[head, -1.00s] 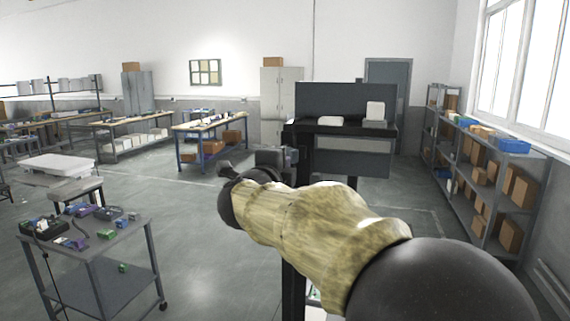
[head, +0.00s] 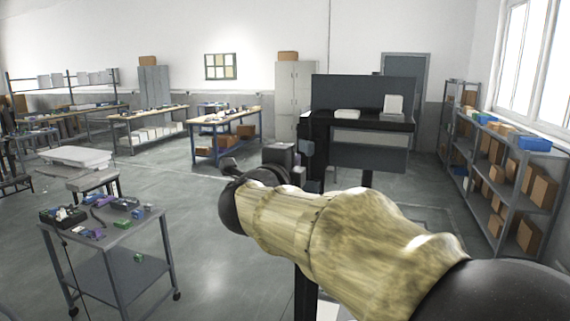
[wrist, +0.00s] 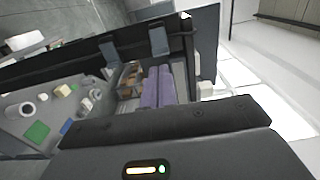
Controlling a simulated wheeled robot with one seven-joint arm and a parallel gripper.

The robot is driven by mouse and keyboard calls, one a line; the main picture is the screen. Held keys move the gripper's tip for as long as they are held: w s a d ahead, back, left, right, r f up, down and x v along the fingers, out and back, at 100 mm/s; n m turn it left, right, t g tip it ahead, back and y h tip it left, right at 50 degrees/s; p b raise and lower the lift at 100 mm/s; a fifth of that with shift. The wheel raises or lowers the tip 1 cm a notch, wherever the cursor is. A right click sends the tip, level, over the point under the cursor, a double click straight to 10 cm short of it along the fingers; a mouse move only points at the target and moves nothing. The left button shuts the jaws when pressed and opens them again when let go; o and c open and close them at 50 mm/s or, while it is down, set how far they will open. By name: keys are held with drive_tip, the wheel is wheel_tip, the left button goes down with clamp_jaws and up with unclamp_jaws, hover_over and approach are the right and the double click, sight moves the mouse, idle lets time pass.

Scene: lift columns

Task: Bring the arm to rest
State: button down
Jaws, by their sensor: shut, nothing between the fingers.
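My arm (head: 345,235), in a mottled yellowish sleeve with dark joints, reaches from the bottom right to the middle in the head view. Its dark far joint (head: 232,208) is bent near the centre. In the wrist view my gripper (wrist: 158,70) shows as two purplish-grey fingers side by side, shut with nothing between them. They are over or in front of a dark-edged surface; I cannot tell the gap. In the head view the gripper cannot be told clearly from the dark parts behind the arm.
A grey trolley (head: 122,262) with small parts stands at the lower left. A dark workstation (head: 362,95) with white items stands beyond my arm. Shelving with boxes (head: 510,165) lines the right wall. Benches (head: 228,122) stand at the back. Open floor (head: 200,265) lies between trolley and arm.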

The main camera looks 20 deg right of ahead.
drive_tip(key=a+f+n+g+y, duration=0.1)
drive_tip(key=a+f+n+y, duration=0.3)
drive_tip(key=f+n, duration=0.5)
drive_tip(key=a+f+n+y, duration=0.2)
drive_tip(key=f+n+y, duration=0.45)
drive_tip(key=f, duration=0.35)
drive_tip(key=s+d+f+n+g, duration=0.2)
drive_tip(key=s+f+n+g, duration=0.7)
drive_tip(key=s+f, duration=1)
drive_tip(key=shift+s+f+n+g, duration=0.35)
drive_tip(key=shift+f+g, duration=0.1)
drive_tip(key=shift+g, duration=0.55)
drive_tip(key=shift+w, duration=0.1)
